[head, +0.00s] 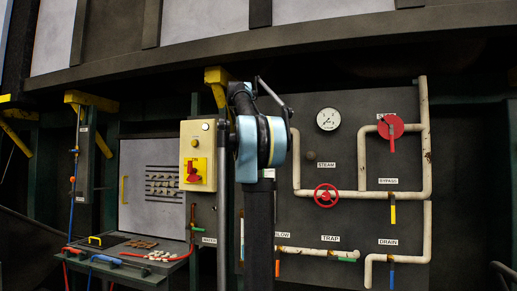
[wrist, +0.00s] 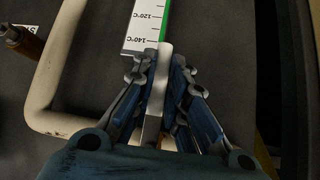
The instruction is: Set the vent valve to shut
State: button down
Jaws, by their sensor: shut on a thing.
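In the wrist view my gripper (wrist: 158,75) is shut on a narrow pale metal bar (wrist: 152,128), which looks like a lever. Its blue-grey fingers stand on either side of the bar. I cannot read a vent label in either view, so I cannot tell from the frames whether this is the vent valve. A white temperature scale (wrist: 143,28) with a green stripe lies just beyond the fingertips. In the head view my own arm hides the gripper and the panel part behind it.
A cream pipe (wrist: 50,85) bends close to the left of my gripper. In the head view the panel bears a red handwheel (head: 325,196), a red disc (head: 390,127), a gauge (head: 328,119) and a yellow lever (head: 392,213). A switch box (head: 198,155) stands left of my arm.

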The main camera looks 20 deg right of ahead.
jog(key=c, duration=1.6)
grip_release()
jog(key=shift+w+a+f, duration=0.1)
jog(key=shift+w, duration=0.05)
jog(key=v, duration=1.2)
jog(key=s+a+f+n+g+y, duration=0.1)
jog(key=s+a+f+n+y, duration=0.1)
jog(key=s+f, duration=1.1)
jog(key=s+a+f+n+g+y, duration=0.1)
jog(key=s+a+f+n, duration=0.3)
jog(key=s+f, duration=0.8)
jog(key=s+a+f+n+g+y, duration=0.2)
jog(key=s+a+f, duration=0.5)
jog(key=f, duration=3.5)
jog(key=shift+s+f+n+y, duration=0.15)
jog(key=shift+s+n+y, duration=0.25)
jog(key=shift+s, duration=1.25)
jog(key=shift+s+f+n+y, duration=0.1)
jog(key=shift+s+n+y, duration=0.3)
jog(key=shift+s, duration=1.3)
